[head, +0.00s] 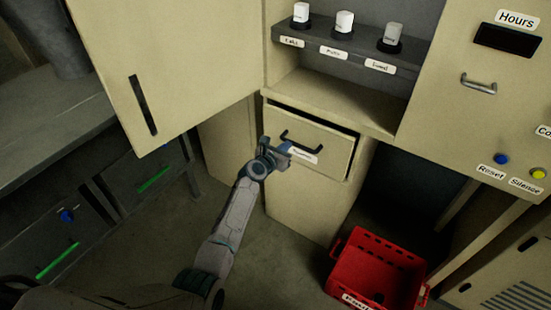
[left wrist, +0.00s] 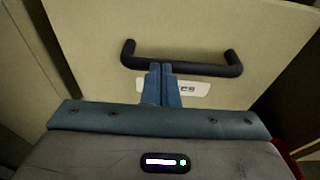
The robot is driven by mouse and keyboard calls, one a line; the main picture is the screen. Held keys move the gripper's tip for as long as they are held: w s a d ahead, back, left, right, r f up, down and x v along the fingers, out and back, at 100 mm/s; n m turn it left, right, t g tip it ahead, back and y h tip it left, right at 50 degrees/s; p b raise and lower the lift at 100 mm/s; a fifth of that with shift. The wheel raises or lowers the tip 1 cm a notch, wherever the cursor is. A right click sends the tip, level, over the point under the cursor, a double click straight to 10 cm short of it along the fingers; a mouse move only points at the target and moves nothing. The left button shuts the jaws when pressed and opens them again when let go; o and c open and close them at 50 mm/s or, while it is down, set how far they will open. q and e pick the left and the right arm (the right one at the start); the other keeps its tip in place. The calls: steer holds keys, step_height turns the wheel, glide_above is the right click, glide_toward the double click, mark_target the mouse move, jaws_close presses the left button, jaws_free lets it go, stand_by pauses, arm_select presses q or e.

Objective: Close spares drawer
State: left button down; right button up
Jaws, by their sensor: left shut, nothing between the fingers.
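The spares drawer (head: 330,146) is a beige drawer front under the shelf in the head view. It stands a little out of the cabinet, with a dark gap along its top and right edges. It has a black bar handle (head: 300,143) and a white label partly hidden by my gripper. In the left wrist view the drawer front (left wrist: 200,30) fills most of the picture, with the handle (left wrist: 185,66) across the middle. My left gripper (head: 287,148) is shut and empty, its fingertips (left wrist: 161,70) at the handle's lower edge; I cannot tell whether they touch. My right gripper is not in view.
A red crate (head: 345,270) stands on the floor at the lower right. A beige cabinet door (head: 190,60) is at the upper left. Several labelled knobs sit on the grey ledge (head: 335,52) above the drawer. The floor left of the crate is clear.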

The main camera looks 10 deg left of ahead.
arm_select(q)
steer(key=shift+w+d+r, duration=0.2)
steer(key=shift+w, duration=0.35)
steer(key=shift+w+d+r, duration=0.15)
steer(key=shift+w, duration=0.35)
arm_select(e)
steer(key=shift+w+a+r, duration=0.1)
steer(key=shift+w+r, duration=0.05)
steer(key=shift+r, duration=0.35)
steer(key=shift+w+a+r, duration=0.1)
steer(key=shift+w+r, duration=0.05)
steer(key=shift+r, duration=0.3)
